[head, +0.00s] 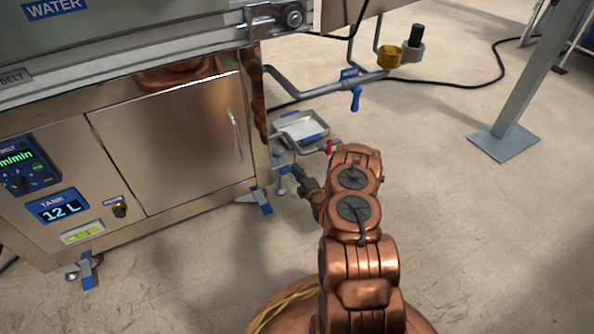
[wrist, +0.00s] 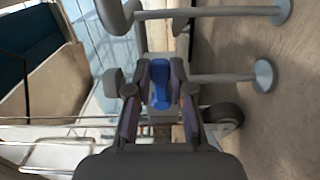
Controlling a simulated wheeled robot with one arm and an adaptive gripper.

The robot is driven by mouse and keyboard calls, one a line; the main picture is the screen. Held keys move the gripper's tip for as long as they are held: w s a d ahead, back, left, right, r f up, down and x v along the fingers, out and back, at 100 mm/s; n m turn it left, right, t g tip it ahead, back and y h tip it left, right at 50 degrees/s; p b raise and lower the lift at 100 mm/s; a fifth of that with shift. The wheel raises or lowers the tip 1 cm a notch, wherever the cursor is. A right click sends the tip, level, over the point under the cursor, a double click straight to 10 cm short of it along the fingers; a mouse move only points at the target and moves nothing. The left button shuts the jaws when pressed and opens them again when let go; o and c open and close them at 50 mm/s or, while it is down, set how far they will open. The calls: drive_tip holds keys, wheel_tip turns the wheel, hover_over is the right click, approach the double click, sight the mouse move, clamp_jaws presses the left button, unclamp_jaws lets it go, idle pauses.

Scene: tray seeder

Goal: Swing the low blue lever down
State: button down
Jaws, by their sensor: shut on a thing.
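A blue lever (wrist: 160,88) sits between my gripper's two fingers in the wrist view. My gripper (wrist: 160,76) is shut on it, one finger on each side. In the head view my gripper (head: 298,174) is low, beside the right end of the steel machine. There the held lever is too small and too covered to make out clearly. Another blue lever (head: 355,98) hangs from the higher pipe, well above my gripper and apart from it.
A red-handled valve (head: 329,147) is close above my wrist. The steel cabinet (head: 175,145) stands to the left, with a blue foot lever (head: 262,200). A grey post (head: 530,90) stands at right. The floor between is clear.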

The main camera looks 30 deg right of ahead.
drive_tip(key=shift+r+p, duration=0.2)
drive_tip(key=shift+p, duration=0.25)
drive_tip(key=a+f+m+p, duration=0.4)
drive_tip(key=f+m, duration=0.1)
drive_tip(key=m, duration=1.1)
drive_tip(key=shift+w, duration=0.2)
drive_tip(key=shift+a+f, duration=0.1)
idle(0.5)
drive_tip(key=c, duration=1)
unclamp_jaws()
